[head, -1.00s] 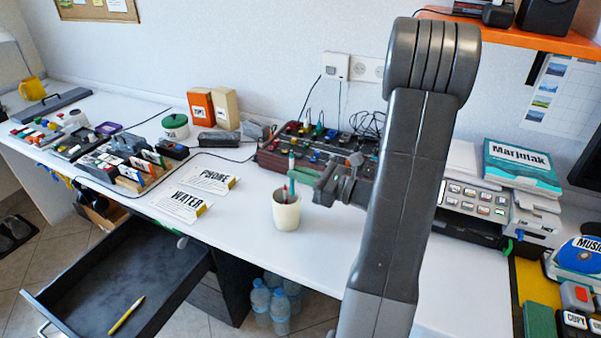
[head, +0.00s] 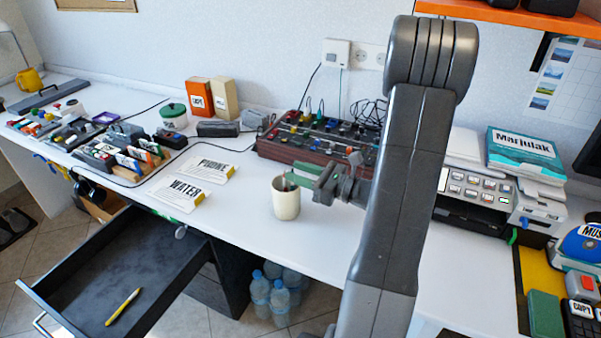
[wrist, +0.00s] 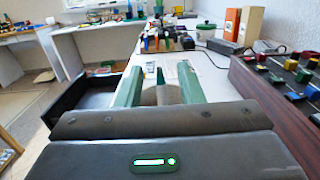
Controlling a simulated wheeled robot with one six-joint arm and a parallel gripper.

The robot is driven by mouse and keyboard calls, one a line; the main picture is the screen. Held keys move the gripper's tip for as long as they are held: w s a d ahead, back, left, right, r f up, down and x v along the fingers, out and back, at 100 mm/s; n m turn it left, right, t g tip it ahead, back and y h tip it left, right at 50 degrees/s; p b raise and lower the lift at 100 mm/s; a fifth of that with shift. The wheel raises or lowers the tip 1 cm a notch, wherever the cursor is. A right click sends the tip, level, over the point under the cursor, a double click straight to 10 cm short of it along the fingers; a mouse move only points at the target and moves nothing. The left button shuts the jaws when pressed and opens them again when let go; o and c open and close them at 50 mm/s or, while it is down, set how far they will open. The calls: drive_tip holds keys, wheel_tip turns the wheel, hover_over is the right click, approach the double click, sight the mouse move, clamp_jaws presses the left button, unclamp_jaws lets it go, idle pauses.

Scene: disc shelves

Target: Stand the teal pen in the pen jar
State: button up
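The pen jar (head: 286,205) is a cream cup standing upright on the white desk. A small dark and reddish bit of something shows inside its mouth. The teal pen cannot be made out clearly now; no teal length stands above the rim. My gripper (head: 290,171) is at the jar's upper right, its green fingers beside and just above the rim. A tan-grey rounded shape, perhaps the jar, shows in the gap.
A red-brown mixer board (head: 315,153) stands behind the jar. PHONE (head: 206,167) and WATER (head: 183,193) cards lie to its left. An open drawer (head: 95,262) at lower left holds a yellow pen (head: 123,306). A printer (head: 480,195) stands at right.

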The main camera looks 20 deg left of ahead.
drive_tip(key=s+d, duration=0.1)
drive_tip(key=d, duration=1.2)
drive_tip(key=shift+d+f, duration=0.3)
drive_tip(key=shift+d, duration=0.1)
drive_tip(key=shift+a, duration=0.1)
drive_tip(key=w+a+r+p, duration=0.1)
drive_tip(key=a+r, duration=0.1)
drive_tip(key=a, duration=1.1)
drive_tip(key=shift+a, duration=0.3)
